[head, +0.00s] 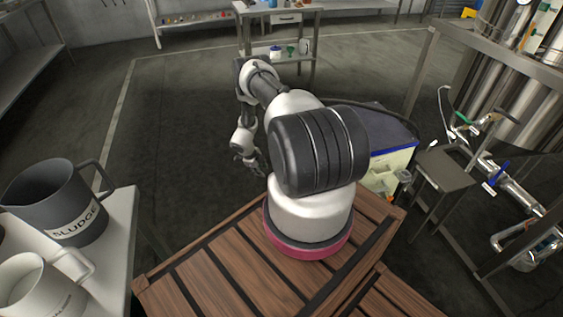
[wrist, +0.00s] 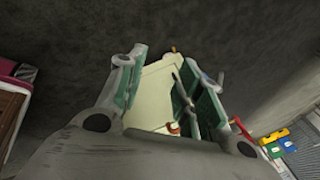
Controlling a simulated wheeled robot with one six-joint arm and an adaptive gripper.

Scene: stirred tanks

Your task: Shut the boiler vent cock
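My gripper (head: 258,165) hangs low over the floor, left of my arm's base in the head view. In the wrist view its fingers (wrist: 160,88) stand apart, with green pads. A cream surface shows between them; it looks to be beyond, not gripped. I cannot pick out the boiler vent cock for sure. At the right of the head view a steel tank (head: 530,95) has pipework with a green-handled valve (head: 462,117) and a blue-handled valve (head: 496,173). My gripper is far from these. Their settings are too small to tell.
A grey sludge jug (head: 55,200) and a white jug (head: 40,285) stand on a table at the left. A cream box (head: 390,165) and a small step stand (head: 443,170) are right of my arm. A workbench (head: 280,8) is at the back. The floor between is clear.

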